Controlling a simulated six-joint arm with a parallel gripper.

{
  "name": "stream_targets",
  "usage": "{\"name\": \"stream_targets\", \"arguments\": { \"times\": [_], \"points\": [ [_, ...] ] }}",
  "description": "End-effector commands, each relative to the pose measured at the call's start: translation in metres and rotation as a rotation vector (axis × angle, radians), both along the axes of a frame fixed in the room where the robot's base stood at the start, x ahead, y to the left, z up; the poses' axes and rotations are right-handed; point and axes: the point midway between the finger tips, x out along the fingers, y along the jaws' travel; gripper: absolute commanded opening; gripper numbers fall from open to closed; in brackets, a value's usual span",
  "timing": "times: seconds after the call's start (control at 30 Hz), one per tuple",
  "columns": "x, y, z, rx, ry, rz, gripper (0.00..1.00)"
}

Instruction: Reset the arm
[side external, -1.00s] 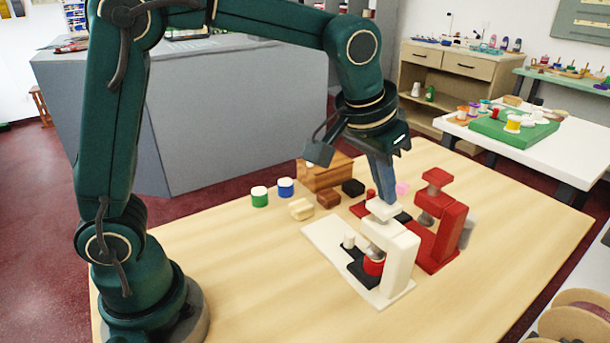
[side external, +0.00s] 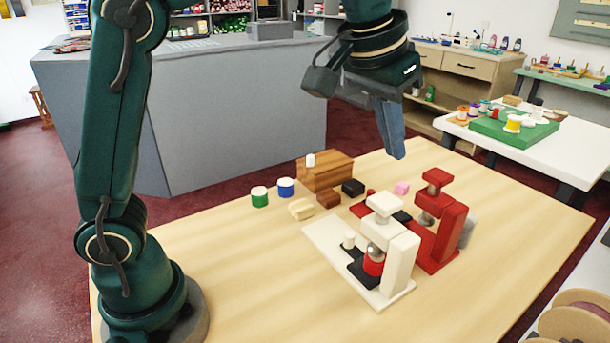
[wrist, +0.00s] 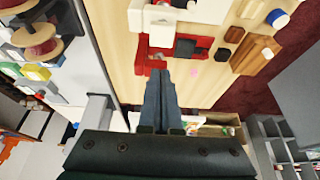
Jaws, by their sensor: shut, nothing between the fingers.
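My gripper (side external: 398,152) is in the air above the table's far part, behind and above the two presses. Its fingers are shut with nothing between them, pointing down. In the wrist view my shut gripper (wrist: 158,72) covers the middle. My gripper touches neither press.
A wooden block (side external: 325,173) with a white-topped piece stands behind the presses. Green (side external: 259,197) and blue (side external: 286,188) white-topped cylinders, a brown block (side external: 328,198), a black block (side external: 353,188) and a pink piece (side external: 402,188) lie nearby. The table's front left is clear.

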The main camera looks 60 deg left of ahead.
Motion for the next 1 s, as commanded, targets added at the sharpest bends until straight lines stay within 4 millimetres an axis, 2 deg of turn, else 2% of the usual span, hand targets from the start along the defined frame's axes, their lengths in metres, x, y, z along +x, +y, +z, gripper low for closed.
{"name": "stream_targets", "arguments": {
  "times": [0.33, 0.47, 0.6, 0.73, 0.87, 1.0],
  "points": [
    [0.000, 0.001, 0.002, -0.001, -0.001, 0.003, 0.00],
    [-0.004, 0.007, 0.018, -0.010, -0.045, 0.019, 0.00],
    [-0.030, 0.023, 0.033, -0.019, -0.078, 0.052, 0.00],
    [-0.064, 0.037, 0.033, -0.025, -0.102, 0.069, 0.00],
    [-0.098, 0.047, 0.019, -0.024, -0.118, 0.074, 0.00],
    [-0.131, 0.054, -0.006, -0.020, -0.125, 0.068, 0.00]
  ]
}}
